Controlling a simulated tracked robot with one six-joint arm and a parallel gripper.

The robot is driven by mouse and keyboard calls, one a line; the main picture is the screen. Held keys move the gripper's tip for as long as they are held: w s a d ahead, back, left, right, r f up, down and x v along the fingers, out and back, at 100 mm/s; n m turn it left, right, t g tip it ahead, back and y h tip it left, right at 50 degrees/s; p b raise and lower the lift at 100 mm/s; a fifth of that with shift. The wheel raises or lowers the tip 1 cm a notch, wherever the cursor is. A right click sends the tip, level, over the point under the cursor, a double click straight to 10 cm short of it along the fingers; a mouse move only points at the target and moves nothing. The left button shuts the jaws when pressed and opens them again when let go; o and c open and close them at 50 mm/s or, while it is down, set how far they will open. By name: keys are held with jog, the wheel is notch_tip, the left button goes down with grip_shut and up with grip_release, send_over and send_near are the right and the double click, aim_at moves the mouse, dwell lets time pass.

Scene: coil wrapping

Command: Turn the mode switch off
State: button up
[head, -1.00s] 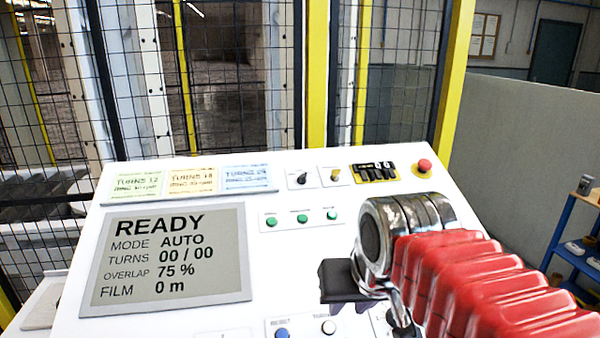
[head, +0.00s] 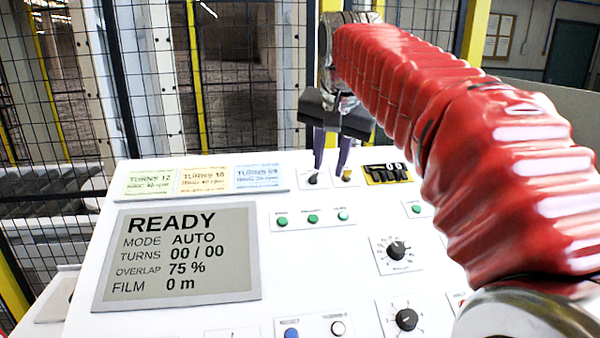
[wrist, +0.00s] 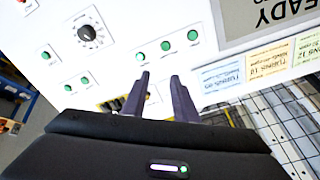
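The sloped white control panel (head: 190,310) carries two small rotary switches along its top edge. The display (head: 180,257) reads READY, MODE AUTO. My gripper (head: 328,172) points down at these two switches, its fingers apart and empty. The fingertips partly cover both knobs; I cannot tell whether they touch. The fingers also show in the wrist view (wrist: 160,78), with the switches mostly hidden behind them.
Coloured turns cards (head: 205,179) are to the left. A mesh fence (head: 245,90) stands behind the panel.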

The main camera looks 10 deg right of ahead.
aim_at(313, 175)
jog(key=w+r+m, duration=0.3)
jog(key=w, duration=0.6)
jog(key=shift+w+a, duration=0.35)
jog(key=shift+f, duration=0.1)
jog(key=x, duration=1.3)
jog(key=shift+w+d+f, duration=0.15)
jog(key=shift+d+f, duration=0.1)
jog(key=shift+f, duration=0.05)
jog(key=shift+c, duration=0.5)
grip_shut()
jog(key=shift+a, duration=0.2)
jog(key=shift+d, duration=0.1)
